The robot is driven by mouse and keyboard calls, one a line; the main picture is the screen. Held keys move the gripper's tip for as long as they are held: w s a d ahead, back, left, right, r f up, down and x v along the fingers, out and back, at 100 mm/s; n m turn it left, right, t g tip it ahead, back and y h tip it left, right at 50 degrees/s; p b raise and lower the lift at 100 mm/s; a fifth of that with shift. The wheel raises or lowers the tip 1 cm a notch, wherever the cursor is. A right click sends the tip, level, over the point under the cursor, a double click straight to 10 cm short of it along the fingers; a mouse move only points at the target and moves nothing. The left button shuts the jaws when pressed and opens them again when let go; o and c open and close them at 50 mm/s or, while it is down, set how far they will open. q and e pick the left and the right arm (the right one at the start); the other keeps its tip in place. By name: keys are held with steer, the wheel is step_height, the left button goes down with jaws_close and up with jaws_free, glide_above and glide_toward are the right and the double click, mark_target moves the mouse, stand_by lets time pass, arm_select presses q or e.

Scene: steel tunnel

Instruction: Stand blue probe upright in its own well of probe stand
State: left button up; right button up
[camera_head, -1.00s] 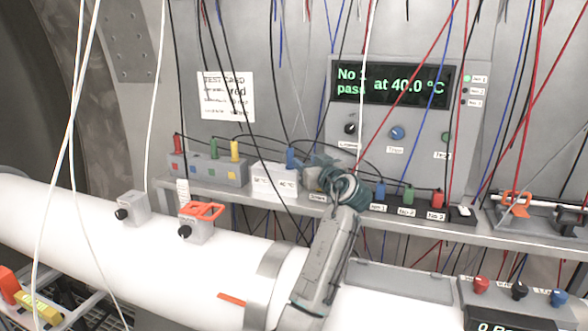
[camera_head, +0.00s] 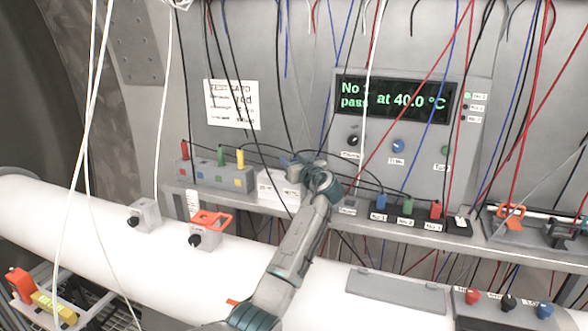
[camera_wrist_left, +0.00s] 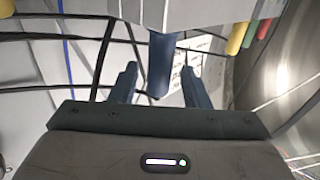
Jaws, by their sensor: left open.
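The blue probe (camera_wrist_left: 160,65) hangs point-down between the two fingers of my left gripper (camera_wrist_left: 160,88) in the left wrist view. The gripper is open, with a gap on each side of the probe. In the head view the left gripper (camera_head: 298,163) is over the white box (camera_head: 275,186) and mostly hides the probe. The grey probe stand (camera_head: 213,174) is left of it on the shelf. It holds a red probe (camera_head: 184,150), a green probe (camera_head: 221,155) and a yellow probe (camera_head: 240,158). A gap shows between red and green. My right gripper is out of view.
Blue, green and red plugs (camera_head: 408,206) stand in a black block right of my gripper. A display panel (camera_head: 397,97) is behind. Many thin cables hang in front of the wall. A large white pipe (camera_head: 100,228) runs below the shelf (camera_head: 500,243).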

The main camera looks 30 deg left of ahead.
arm_select(q)
steer(key=shift+w+d, duration=0.1)
jaws_close()
